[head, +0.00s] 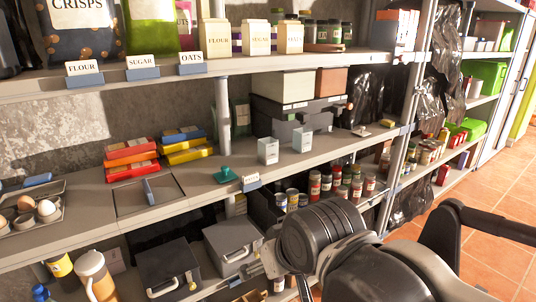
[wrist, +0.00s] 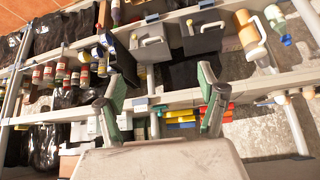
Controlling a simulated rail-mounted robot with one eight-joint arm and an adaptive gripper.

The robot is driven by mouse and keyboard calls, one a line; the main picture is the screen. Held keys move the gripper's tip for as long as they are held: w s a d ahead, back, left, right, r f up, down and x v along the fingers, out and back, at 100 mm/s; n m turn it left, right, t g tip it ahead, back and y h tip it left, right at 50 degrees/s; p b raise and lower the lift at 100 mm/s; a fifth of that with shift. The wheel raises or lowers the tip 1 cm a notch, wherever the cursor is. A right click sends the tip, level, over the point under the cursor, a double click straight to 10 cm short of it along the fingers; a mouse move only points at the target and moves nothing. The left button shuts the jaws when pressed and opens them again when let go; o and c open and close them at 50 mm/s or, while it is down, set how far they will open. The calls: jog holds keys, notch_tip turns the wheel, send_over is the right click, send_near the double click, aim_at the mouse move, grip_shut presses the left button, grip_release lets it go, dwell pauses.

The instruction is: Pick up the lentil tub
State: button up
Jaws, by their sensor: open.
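I cannot make out a tub labelled lentil in either view. Two small pale containers, the left one (head: 268,151) and the right one (head: 302,140), stand on the middle shelf (head: 205,190) in the head view; their labels are too small to read. A teal, lid-like piece (head: 227,175) lies to their left, behind a small label card (head: 250,182). My gripper (wrist: 160,100) is open and empty in the wrist view, its two fingers wide apart in front of the shelving. My arm fills the lower right of the head view, and the fingertips cannot be made out there.
Stacked coloured boxes (head: 131,160) and an egg tray (head: 25,228) are on the middle shelf's left. Dark cases (head: 170,268) and several jars sit below. An upright post (head: 405,125) divides the shelving.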

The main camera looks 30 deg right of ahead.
jog(key=w+d+r+t+y+p, duration=0.15)
jog(key=w+r, duration=0.35)
jog(key=w, duration=0.7)
jog(key=n+t+p, duration=0.1)
jog(key=t+p, duration=0.3)
jog(key=t, duration=0.1)
send_near(268, 152)
jog(key=x, duration=0.4)
jog(key=d+x, duration=0.1)
jog(key=x, duration=0.4)
jog(key=d+x, duration=0.1)
jog(key=x, duration=0.3)
jog(key=shift+w+f+b, duration=0.3)
jog(key=shift+f, duration=0.05)
jog(key=shift+c, duration=0.2)
jog(key=c, duration=1.3)
